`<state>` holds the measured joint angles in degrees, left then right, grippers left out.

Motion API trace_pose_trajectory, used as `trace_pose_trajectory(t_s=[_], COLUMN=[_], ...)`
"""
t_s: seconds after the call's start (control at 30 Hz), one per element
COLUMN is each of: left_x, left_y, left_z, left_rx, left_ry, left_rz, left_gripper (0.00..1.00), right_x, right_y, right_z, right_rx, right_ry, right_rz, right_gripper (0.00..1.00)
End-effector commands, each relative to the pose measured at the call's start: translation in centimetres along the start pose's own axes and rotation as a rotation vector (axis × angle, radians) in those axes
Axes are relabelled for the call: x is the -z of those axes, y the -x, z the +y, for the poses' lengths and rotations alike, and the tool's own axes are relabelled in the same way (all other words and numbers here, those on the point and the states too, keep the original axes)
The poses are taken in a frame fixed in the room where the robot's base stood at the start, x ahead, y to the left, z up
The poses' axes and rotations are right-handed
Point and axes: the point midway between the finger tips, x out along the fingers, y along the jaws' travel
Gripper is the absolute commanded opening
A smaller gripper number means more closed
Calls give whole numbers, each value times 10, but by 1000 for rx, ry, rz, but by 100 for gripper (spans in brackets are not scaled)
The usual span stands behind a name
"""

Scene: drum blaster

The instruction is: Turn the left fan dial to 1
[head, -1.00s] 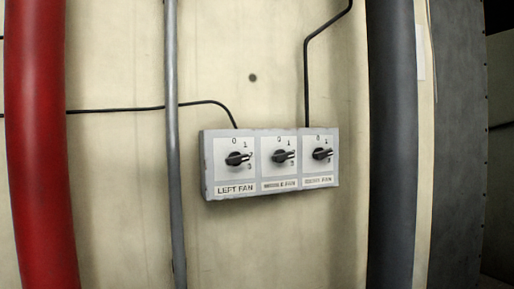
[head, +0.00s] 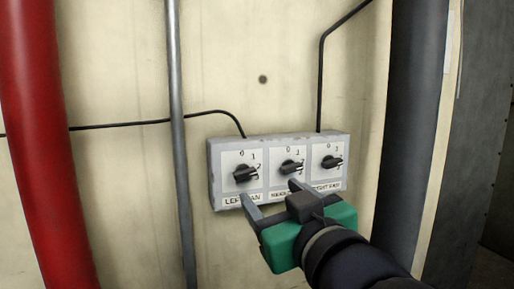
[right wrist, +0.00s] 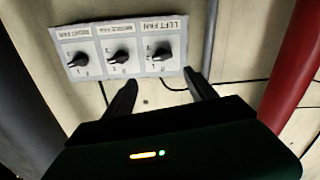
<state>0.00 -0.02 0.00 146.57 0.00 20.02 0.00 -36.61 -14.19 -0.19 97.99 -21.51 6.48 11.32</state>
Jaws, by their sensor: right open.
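The left fan dial (head: 245,174) is a black knob on the left of a grey three-dial box (head: 214,176) on the wall. Its bar lies nearly level, its right end on the side of the 2, not at the 1. My right gripper (head: 268,191) is open and empty in front of the box's lower edge, below and right of this dial, apart from it. One finger partly covers the LEFT FAN label. In the right wrist view the box appears upside down, with the left fan dial (right wrist: 161,55) just beyond the open fingers (right wrist: 162,80). My left gripper is out of view.
The middle dial (head: 291,167) and right dial (head: 331,162) sit close beside it. A thin grey pipe (head: 178,130) and a red pipe (head: 35,130) run left of the box, a thick dark pipe (head: 414,130) right. Black cables reach the box from above.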

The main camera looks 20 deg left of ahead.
Motion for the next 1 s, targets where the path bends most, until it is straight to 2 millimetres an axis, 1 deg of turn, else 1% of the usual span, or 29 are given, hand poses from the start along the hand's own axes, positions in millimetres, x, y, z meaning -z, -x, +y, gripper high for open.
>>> trace_pose_trajectory(t_s=[0.03, 0.2, 0.3, 0.43, 0.5, 0.57, 0.83, 0.87, 1.0], left_x=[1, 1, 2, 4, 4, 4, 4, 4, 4], left_y=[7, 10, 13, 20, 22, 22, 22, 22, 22], left_z=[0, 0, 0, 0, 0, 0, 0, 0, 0], left_rx=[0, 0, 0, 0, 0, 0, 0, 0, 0], left_ry=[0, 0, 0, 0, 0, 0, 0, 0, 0], left_rz=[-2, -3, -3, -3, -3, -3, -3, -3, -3], left_gripper=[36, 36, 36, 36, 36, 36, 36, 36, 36], right_x=[-1, -5, -4, -3, -3, -3, -4, -4, -5], right_y=[-16, -62, -87, -112, -120, -123, -125, -125, -127], right_z=[1, 0, -1, 0, 0, 0, -1, -1, -1], right_rx=[-1, 1, 2, 1, 1, 1, 0, 0, 1], right_ry=[1, 1, -1, -1, -1, 0, 0, 0, 0], right_rz=[-8, -6, -5, -5, -4, -2, -1, -2, -3], right_gripper=[65, 65, 65, 65, 65, 65, 65, 63, 44])
